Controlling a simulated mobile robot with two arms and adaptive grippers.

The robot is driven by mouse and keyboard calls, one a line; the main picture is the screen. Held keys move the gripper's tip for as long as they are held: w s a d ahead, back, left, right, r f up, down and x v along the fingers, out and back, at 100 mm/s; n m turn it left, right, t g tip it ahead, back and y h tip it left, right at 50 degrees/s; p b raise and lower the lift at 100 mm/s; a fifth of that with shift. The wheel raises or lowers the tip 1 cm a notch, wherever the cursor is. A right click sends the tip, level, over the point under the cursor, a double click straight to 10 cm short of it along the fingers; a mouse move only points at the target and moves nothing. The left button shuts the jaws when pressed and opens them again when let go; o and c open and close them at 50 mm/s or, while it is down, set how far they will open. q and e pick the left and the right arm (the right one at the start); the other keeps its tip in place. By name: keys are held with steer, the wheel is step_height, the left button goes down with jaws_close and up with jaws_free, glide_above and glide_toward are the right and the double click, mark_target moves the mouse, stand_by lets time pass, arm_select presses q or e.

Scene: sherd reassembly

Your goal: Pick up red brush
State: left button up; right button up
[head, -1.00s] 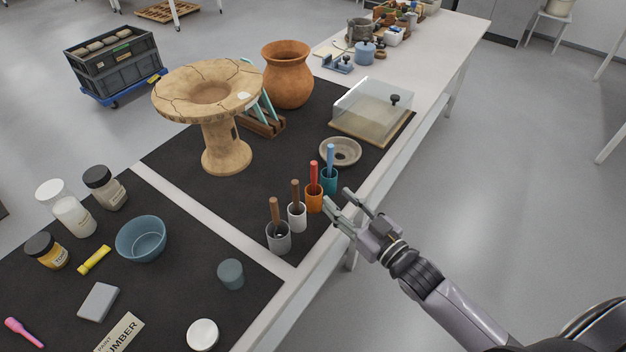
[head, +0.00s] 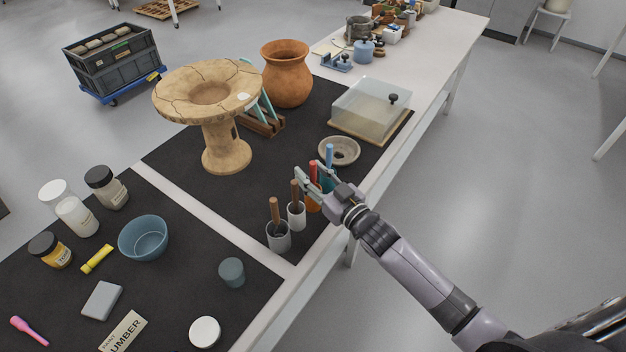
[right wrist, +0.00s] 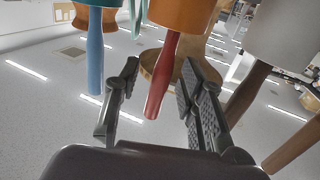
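The red brush (head: 313,171) stands handle-up in the orange cup (head: 313,204) near the table's right edge. In the right wrist view the red brush (right wrist: 163,75) hangs from the orange cup (right wrist: 182,12), as that picture is upside down. My right gripper (head: 309,170) is open, with its fingers on either side of the red handle. In the right wrist view the gripper (right wrist: 158,78) shows gaps between both fingers and the handle. The orange cup is partly hidden by the gripper in the head view. My left gripper is not in view.
A blue brush (head: 330,155) stands in a teal cup close beside. Brown-handled brushes stand in the white cup (head: 297,216) and the grey cup (head: 279,238). A shallow dish (head: 340,150) and a clear box (head: 370,108) lie behind.

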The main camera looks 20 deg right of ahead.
jaws_close()
stand_by(0.3)
step_height(320, 180, up, 20)
steer(key=p, duration=0.1)
stand_by(0.6)
